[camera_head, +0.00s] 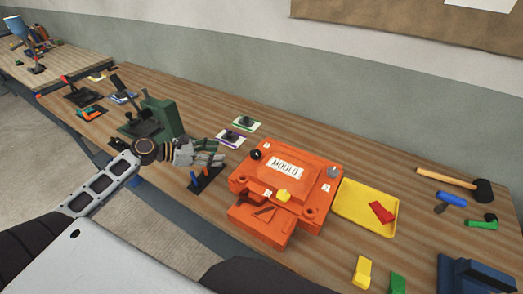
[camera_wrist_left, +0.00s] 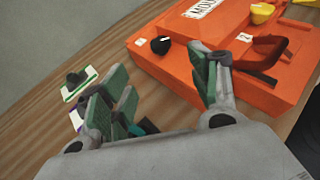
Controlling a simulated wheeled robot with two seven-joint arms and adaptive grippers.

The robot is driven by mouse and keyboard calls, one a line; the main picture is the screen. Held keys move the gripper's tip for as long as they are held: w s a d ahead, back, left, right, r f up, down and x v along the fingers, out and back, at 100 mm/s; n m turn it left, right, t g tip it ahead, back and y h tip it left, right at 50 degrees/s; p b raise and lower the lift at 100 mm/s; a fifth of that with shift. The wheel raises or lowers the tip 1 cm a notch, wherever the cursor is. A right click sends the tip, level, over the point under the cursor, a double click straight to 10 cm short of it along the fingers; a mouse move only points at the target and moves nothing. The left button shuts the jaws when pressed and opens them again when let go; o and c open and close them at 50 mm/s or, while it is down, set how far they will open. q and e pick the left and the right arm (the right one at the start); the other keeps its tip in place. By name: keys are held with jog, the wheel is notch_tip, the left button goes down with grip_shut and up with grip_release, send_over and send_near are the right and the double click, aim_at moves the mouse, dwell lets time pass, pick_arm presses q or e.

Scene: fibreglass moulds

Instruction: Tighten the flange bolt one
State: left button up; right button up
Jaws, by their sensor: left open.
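The orange mould (camera_head: 243,181), with a white MOULD plate, sits on the wooden bench. I cannot tell which is flange bolt one. My left gripper (camera_head: 213,153) is open and empty, left of the mould. In the left wrist view the black knob (camera_wrist_left: 160,45) lies beyond the spread fingers (camera_wrist_left: 160,92).
A yellow tray (camera_head: 350,215) with a red piece (camera_head: 381,212) is right of the mould. A green press (camera_head: 163,117) stands behind my left gripper. Blue-handled items (camera_head: 203,178) lie below it. A hammer (camera_head: 450,181) lies far right. Bare bench shows behind the mould.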

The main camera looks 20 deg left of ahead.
pick_arm(q)
send_near(252, 153)
jog(key=shift+x, duration=4.75)
pick_arm(e)
jog(key=shift+w+d+r, duration=0.15)
jog(key=shift+w+d, duration=0.1)
pick_arm(q)
jog(key=shift+c, duration=0.2)
jog(key=c, duration=1)
pick_arm(e)
jog(key=shift+a, duration=0.3)
